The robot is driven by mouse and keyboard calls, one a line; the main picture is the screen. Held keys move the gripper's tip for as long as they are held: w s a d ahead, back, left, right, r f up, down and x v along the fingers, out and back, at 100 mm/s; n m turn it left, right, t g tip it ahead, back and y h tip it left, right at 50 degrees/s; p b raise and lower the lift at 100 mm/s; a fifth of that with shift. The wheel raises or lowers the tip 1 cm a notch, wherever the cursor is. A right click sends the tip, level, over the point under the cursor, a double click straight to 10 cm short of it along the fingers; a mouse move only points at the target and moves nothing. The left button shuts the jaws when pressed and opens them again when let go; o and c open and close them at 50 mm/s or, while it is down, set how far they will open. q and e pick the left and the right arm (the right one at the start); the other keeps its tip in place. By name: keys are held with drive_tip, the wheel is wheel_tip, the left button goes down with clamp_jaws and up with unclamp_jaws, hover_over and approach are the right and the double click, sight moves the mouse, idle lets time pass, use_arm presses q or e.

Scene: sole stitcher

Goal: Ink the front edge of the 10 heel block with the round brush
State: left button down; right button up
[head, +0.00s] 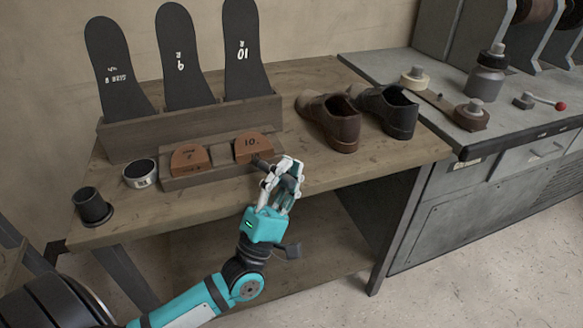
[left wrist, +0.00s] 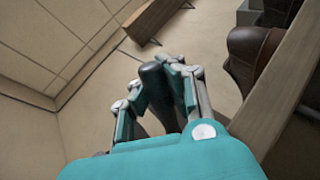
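The 10 heel block (head: 253,145) is a brown, round-topped block marked "10", standing at the right end of a wooden rack (head: 212,172) on the bench. My left gripper (head: 283,172) is in front and right of it, its fingers closed around a dark round brush (head: 261,163). The brush's dark end points left, at the block's lower front edge; I cannot tell whether it touches. In the left wrist view the dark brush (left wrist: 153,80) sits between the fingers (left wrist: 158,100). My right gripper is not in view.
A second heel block (head: 189,159) stands left on the rack. A round tin with dark contents (head: 140,173) and a black cup (head: 92,206) are further left. Soles stand in a holder (head: 195,124) behind.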

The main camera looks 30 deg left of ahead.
use_arm(q)
drive_tip(key=shift+s+a, duration=0.3)
drive_tip(key=shift+s, duration=0.1)
drive_tip(key=shift+s+a, duration=0.25)
drive_tip(key=shift+s, duration=0.1)
drive_tip(key=shift+a, duration=0.1)
drive_tip(key=shift+w+d+r, duration=0.1)
drive_tip(key=shift+w+d, duration=0.15)
drive_tip(key=shift+w, duration=0.05)
drive_tip(key=shift+w+d+h, duration=0.25)
drive_tip(key=shift+w+h, duration=0.05)
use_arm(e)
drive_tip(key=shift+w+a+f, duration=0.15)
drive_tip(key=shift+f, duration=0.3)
use_arm(q)
drive_tip(key=shift+w+d, duration=0.4)
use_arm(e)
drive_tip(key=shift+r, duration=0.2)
